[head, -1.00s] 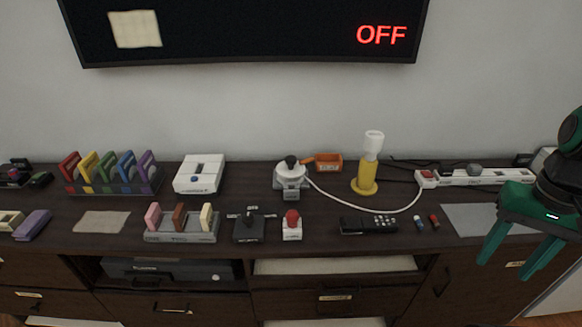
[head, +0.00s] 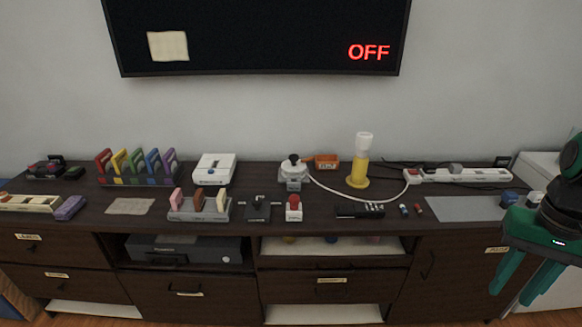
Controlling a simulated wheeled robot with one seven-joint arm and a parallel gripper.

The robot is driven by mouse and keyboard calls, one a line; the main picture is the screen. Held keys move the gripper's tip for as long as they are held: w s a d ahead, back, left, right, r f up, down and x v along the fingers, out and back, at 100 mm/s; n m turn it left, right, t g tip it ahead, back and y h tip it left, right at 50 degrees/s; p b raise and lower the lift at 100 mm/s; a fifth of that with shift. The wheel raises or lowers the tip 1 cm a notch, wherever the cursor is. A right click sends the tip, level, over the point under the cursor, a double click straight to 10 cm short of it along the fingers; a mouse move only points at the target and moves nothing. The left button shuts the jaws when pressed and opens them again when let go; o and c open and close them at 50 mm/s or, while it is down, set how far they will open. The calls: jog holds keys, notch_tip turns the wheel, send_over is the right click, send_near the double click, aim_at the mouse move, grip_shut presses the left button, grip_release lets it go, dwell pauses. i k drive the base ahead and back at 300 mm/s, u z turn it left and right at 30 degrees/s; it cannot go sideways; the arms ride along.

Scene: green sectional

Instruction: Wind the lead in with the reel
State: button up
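The reel (head: 292,174) is a grey-white drum with a dark knob on top, on the dark cabinet top near its middle. The white lead (head: 345,201) runs out of it to the right in a long loose curve over the cabinet top. Its far end meets a small white block with a red part (head: 413,176) beside the power strip. My gripper (head: 523,289) has green fingers spread apart with nothing visible between them. It hangs at the far right, in front of the cabinet and well away from the reel.
A yellow lamp-like stand (head: 358,180) rises behind the lead, and an orange box (head: 327,162) sits behind the reel. In front are a red button (head: 293,203), a black joystick box (head: 257,208) and a black remote (head: 358,211).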

aim_at(293, 166)
jog(key=k, duration=0.7)
jog(key=u, duration=0.75)
jog(key=i, duration=1.85)
jog(key=z, duration=0.6)
jog(key=i, duration=0.4)
jog(key=z, duration=0.25)
